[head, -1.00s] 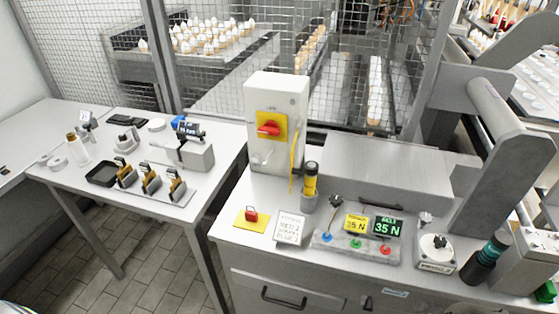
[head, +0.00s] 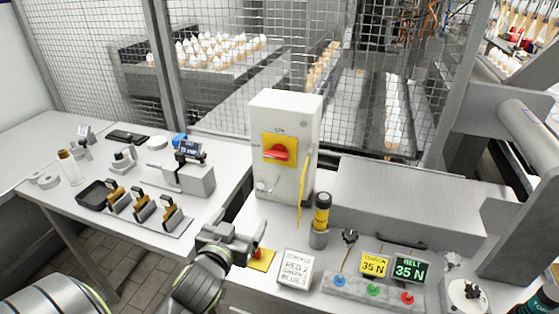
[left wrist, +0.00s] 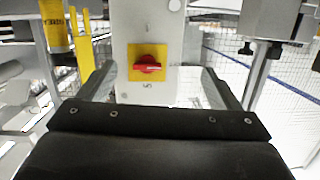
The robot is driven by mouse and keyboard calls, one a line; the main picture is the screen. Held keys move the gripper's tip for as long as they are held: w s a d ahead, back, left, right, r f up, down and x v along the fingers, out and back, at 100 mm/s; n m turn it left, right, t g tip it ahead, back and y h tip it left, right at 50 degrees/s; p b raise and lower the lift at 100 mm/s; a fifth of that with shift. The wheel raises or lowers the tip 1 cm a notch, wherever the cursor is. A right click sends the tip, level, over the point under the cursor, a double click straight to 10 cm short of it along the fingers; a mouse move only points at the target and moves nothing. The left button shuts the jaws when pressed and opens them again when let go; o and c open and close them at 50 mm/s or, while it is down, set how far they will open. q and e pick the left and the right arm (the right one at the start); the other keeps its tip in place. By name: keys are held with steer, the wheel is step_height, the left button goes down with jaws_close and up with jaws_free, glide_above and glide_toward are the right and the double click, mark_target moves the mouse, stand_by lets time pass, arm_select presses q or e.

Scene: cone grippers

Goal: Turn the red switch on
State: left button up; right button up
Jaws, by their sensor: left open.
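The red switch (head: 279,153) is a rotary handle on a yellow plate (head: 270,139) on the front of an upright pale grey box (head: 285,108). Its handle lies about horizontal; a small "ON" mark shows above the plate. The switch is also centred in the left wrist view (left wrist: 148,64), framed between the fingers with a gap ahead. My left gripper (head: 252,243) is open and empty, below and in front of the box, low over the bench. Its fingers show in the left wrist view (left wrist: 157,76), spread wide. My right gripper is not in view.
A yellow-and-black cylinder (head: 321,212) stands right of the box. A button panel (head: 372,290) with displays is at right. A wire mesh fence (head: 240,70) stands behind.

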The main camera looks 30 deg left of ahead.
arm_select(q)
step_height(320, 180, up, 4)
steer(key=w+t, duration=0.2)
steer(key=p, duration=0.3)
glide_toward(275, 158)
steer(key=shift+h, duration=0.3)
steer(key=x, duration=0.8)
steer(key=shift+w+a+r, duration=0.2)
steer(key=shift+w, duration=0.05)
steer(key=c, duration=1)
